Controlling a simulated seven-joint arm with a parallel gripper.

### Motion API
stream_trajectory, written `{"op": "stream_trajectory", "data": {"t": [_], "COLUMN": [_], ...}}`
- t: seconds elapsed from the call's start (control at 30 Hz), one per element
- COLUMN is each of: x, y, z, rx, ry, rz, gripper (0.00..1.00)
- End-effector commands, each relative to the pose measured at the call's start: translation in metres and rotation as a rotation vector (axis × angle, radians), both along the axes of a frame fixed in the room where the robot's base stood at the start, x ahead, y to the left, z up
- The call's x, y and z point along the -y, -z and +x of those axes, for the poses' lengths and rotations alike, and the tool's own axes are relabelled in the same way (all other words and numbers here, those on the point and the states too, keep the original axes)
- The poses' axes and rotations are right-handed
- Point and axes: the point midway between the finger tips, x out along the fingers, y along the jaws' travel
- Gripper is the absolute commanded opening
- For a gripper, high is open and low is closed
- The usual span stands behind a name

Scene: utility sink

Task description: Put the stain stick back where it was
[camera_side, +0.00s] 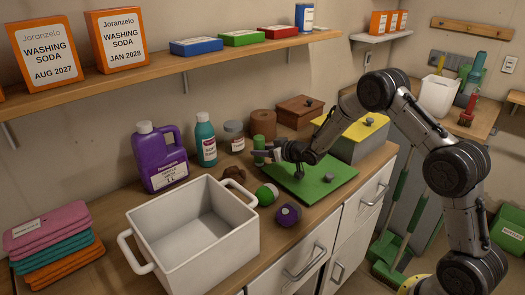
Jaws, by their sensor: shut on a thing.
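My gripper (268,154) reaches in from the right over the counter and is shut on a small upright green cylinder, which looks like the stain stick (258,144). The stick is at the left edge of the green board (322,188), in front of a brown cylinder (262,123) and right of a grey-lidded jar (234,136). The fingers hide part of the stick. I cannot tell whether its lower end touches the counter or is held above it. A small grey piece (329,177) lies on the board.
A white two-handled tub (180,268) stands in front. A green-and-white ball (267,194), a purple ball (288,214) and a brown lump (235,174) lie nearby. Behind are a purple jug (160,160), a teal bottle (205,138) and a wooden box (298,112); a yellow-topped box (362,138) stands right.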

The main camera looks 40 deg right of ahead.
Motion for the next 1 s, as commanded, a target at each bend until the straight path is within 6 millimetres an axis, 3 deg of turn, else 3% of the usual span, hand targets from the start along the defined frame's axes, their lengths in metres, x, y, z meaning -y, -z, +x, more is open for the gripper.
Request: {"op": "stream_trajectory", "data": {"t": [0.33,0.37,0.5,0.87,1.0], "x": [0.0,0.0,0.0,0.0,0.001], "y": [0.002,0.002,0.002,-0.001,-0.007], "z": [0.0,0.0,0.0,0.0,-0.012], "rx": [0.003,0.002,0.002,0.003,0.003], "ry": [0.0,0.0,0.0,0.0,0.001], "rz": [-0.001,-0.001,-0.001,-0.001,-0.001], "gripper": [0.0,0.51,0.76,0.77,0.77]}}
